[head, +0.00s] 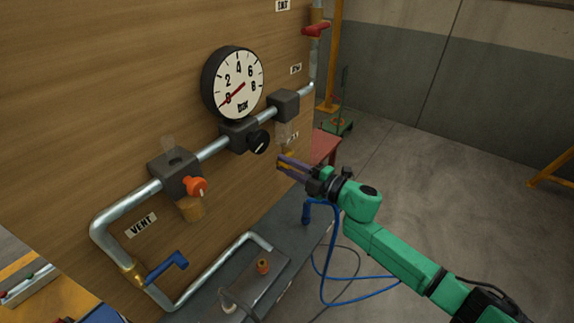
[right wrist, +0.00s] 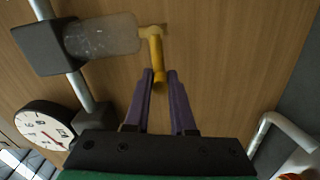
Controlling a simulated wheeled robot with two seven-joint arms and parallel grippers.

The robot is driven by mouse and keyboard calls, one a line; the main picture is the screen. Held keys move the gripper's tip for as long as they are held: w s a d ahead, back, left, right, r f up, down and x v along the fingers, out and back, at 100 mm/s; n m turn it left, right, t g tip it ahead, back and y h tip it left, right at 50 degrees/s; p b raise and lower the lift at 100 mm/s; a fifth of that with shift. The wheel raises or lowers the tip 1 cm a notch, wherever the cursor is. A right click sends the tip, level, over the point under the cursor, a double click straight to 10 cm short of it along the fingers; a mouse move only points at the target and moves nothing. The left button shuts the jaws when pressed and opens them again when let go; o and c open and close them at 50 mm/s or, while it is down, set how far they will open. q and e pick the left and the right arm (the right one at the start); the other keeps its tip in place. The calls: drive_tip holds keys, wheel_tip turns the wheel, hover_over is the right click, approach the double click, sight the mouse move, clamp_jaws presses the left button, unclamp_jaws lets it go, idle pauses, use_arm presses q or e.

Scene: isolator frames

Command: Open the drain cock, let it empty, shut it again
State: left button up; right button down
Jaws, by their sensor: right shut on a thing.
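The drain cock has a yellow lever (right wrist: 156,62) under a cloudy, see-through bowl (right wrist: 102,36). The bowl hangs from a dark block (head: 284,105) on the pipe; whether liquid is in it I cannot tell. My right gripper (head: 281,164), with purple fingers, is shut on the yellow lever. In the right wrist view the lever's free end lies between the fingertips (right wrist: 160,78), close to the left finger. In the head view the fingers partly hide the cock. My left gripper is not in view.
A round gauge (head: 233,84) reads near 0. Beside the pipe are a black knob (head: 259,141), an orange knob (head: 196,187), a blue lever (head: 167,266) and a red lever (head: 316,30). A blue hose (head: 323,270) hangs off the grey bench; open floor lies to the right.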

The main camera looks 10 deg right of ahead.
drive_tip(key=c, duration=0.8)
unclamp_jaws()
drive_tip(key=shift+o, duration=0.2)
drive_tip(key=shift+s+d+f, duration=0.1)
drive_tip(key=shift+s+d, duration=0.1)
drive_tip(key=shift+d, duration=0.05)
drive_tip(key=b+v, duration=0.4)
drive_tip(key=v, duration=1)
